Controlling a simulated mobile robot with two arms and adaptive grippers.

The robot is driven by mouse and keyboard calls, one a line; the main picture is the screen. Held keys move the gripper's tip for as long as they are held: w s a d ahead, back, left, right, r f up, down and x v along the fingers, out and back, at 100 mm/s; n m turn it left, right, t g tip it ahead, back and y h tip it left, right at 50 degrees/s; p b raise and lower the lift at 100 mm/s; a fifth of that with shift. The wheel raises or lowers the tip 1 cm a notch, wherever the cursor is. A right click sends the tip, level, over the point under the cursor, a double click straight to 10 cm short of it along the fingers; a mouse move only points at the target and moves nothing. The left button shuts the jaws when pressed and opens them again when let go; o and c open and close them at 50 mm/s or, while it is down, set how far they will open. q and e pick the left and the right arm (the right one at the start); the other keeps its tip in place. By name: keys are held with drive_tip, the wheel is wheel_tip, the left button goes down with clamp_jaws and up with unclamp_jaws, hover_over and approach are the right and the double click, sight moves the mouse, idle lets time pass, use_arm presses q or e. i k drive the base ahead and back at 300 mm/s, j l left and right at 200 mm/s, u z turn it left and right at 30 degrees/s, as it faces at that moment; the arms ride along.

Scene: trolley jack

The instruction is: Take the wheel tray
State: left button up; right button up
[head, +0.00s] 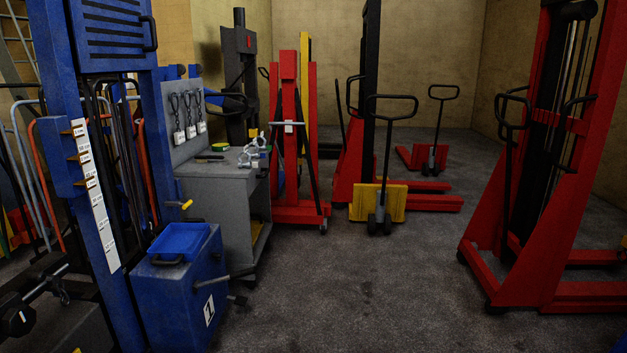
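A shallow blue tray (180,241) with a raised rim lies on top of a blue box-shaped unit (182,293) at the lower left in the head view. It looks empty. I cannot tell for sure that it is the wheel tray. A dark handle or strap shows at the tray's front left edge. Neither of my grippers can be made out in this view, and nothing is seen touching the tray.
A blue lift mast (95,150) stands left of the tray. A grey workbench (225,195) with small tools stands behind it. Red stackers (545,230) stand at the right and back, with a yellow-fronted pallet truck (377,202). The middle floor (370,290) is clear.

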sight(182, 241)
drive_tip(key=u, duration=0.8)
